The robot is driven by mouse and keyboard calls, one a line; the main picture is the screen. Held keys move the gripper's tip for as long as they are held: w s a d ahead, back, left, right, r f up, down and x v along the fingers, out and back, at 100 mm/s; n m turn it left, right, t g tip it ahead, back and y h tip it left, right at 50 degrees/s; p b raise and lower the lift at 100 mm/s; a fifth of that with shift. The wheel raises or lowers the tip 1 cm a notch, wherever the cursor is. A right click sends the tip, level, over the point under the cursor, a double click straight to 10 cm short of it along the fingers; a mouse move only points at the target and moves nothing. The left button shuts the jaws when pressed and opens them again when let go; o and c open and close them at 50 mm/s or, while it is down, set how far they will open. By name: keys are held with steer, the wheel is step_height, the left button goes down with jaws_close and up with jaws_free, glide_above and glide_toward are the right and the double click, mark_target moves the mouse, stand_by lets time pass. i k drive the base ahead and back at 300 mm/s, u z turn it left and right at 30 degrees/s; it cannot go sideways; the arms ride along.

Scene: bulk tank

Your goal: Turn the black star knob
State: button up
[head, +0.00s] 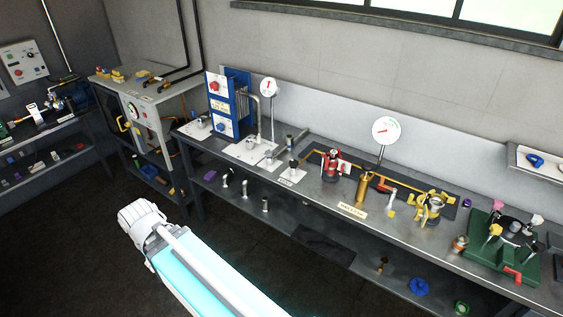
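I cannot single out the black star knob for sure at this size. A green stand (484,262) at the right end of the bench carries several coloured handles around a dark centre part (515,229), whose shape is too small to read. A small dark-topped fitting (293,166) stands near the middle of the bench and is another dark knob-like part. My arm reaches up from the bottom edge over the floor, with its white joint in front of the bench and apart from it. My gripper does not show in this view.
The long steel bench (330,190) runs along the wall and holds a blue panel unit (222,128), gauges, a red fitting (331,163) and a yellow clamp-like fitting (432,205). A lower shelf holds loose parts. A grey cabinet (170,107) stands left. The floor (70,240) left is clear.

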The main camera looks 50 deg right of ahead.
mark_target(293, 164)
steer(key=u, duration=0.05)
steer(key=k, duration=1)
steer(key=z, duration=1.65)
steer(key=i, duration=0.6)
steer(key=z, duration=0.05)
